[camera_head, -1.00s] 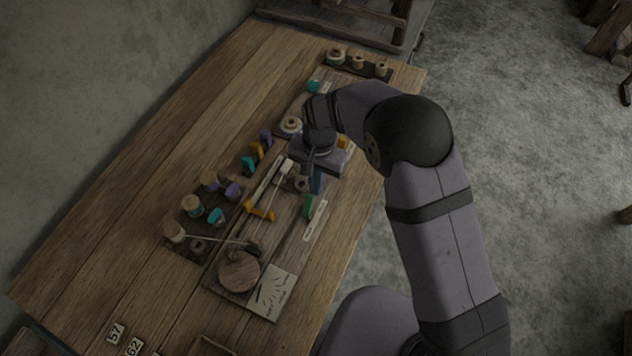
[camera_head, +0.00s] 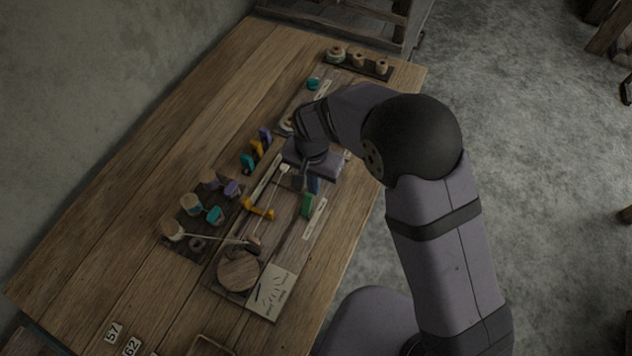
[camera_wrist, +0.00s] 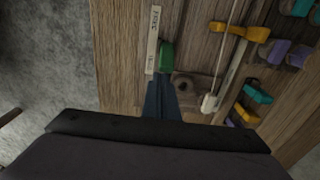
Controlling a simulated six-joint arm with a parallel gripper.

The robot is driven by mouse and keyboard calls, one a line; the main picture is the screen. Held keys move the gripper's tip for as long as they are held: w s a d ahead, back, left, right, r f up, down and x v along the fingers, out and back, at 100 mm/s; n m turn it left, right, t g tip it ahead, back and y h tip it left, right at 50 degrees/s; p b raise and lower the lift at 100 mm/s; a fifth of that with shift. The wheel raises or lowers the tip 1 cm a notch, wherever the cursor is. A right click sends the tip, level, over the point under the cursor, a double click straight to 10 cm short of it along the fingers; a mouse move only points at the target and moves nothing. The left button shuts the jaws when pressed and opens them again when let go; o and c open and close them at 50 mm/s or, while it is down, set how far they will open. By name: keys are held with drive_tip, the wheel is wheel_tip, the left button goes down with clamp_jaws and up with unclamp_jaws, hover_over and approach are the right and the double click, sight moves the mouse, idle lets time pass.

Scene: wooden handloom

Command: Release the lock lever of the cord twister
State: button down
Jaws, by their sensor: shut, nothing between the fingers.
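The cord twister board (camera_head: 292,245) lies along the table, with a cord running down to a dark wooden piece near a round wooden disc (camera_head: 238,270). A white block (camera_head: 285,168) sits at the cord's upper end; it also shows in the wrist view (camera_wrist: 210,103). Which one is the lock lever I cannot tell.
Coloured tabs (camera_head: 256,149) stand left of the board. A dark tray (camera_head: 183,247) with spools and coloured pieces lies at lower left. A spool rack (camera_head: 357,66) is at the far end.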

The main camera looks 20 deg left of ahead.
sight(310, 200)
drive_tip(key=shift+s+a+t+b, duration=0.1)
drive_tip(key=shift+s+t+b, duration=1.05)
drive_tip(key=shift+b, duration=1.45)
drive_tip(key=s+t+b, duration=0.3)
drive_tip(key=t+b, duration=0.1)
drive_tip(key=b, duration=1)
drive_tip(key=shift+s+t+b, duration=0.25)
drive_tip(key=shift+b, duration=0.05)
drive_tip(key=shift+w+r+p, duration=0.1)
drive_tip(key=shift+r+p, duration=0.3)
drive_tip(key=shift+p, duration=0.25)
drive_tip(key=shift+r, duration=0.2)
drive_tip(key=shift+r+p, duration=0.3)
drive_tip(key=shift+r, duration=0.3)
drive_tip(key=w+r, duration=0.2)
drive_tip(key=w, duration=0.1)
drive_tip(key=shift+w, duration=0.2)
drive_tip(key=v, duration=0.9)
drive_tip(key=shift+b, duration=0.35)
